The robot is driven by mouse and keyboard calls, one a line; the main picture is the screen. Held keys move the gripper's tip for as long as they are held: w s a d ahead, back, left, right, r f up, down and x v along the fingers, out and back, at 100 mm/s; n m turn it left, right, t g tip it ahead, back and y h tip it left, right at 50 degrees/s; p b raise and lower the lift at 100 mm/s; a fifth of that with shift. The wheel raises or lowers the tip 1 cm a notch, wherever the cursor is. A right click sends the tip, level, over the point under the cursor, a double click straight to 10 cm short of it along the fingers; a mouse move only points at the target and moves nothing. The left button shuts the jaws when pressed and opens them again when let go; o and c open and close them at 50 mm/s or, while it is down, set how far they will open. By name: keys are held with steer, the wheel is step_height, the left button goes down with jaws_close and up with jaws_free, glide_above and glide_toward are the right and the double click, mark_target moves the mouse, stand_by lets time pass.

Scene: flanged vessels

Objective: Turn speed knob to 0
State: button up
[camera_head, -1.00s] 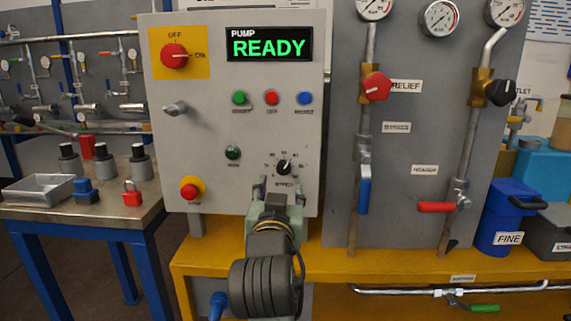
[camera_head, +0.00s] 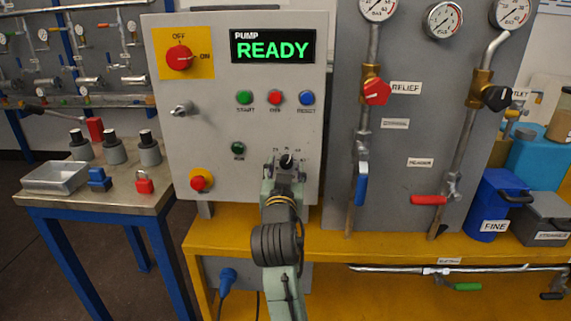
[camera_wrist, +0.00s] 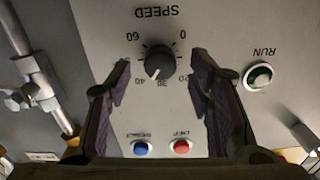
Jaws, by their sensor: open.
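The speed knob (camera_head: 286,160) is a small black dial on the grey pump panel, partly hidden by my fingers in the head view. In the wrist view the knob (camera_wrist: 159,62) shows whole and upside down, with a scale from 0 to 60. Its light mark seems to point between 30 and 40. My gripper (camera_head: 285,169) is open in front of the knob. In the wrist view my gripper's fingers (camera_wrist: 160,72) stand on either side of the knob, with gaps and no visible contact.
The green RUN button (camera_head: 238,149) is left of the knob, and the red-and-yellow stop button (camera_head: 199,181) is lower left. Start, red and blue buttons sit above. The pump display (camera_head: 273,46) reads READY. The blue-handled valve (camera_head: 361,184) stands to the right. The yellow bench (camera_head: 340,246) lies below.

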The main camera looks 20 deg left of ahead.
steer(key=shift+w+a, duration=0.15)
steer(key=shift+w, duration=0.3)
steer(key=shift+c, duration=0.2)
jaws_close()
stand_by(0.4)
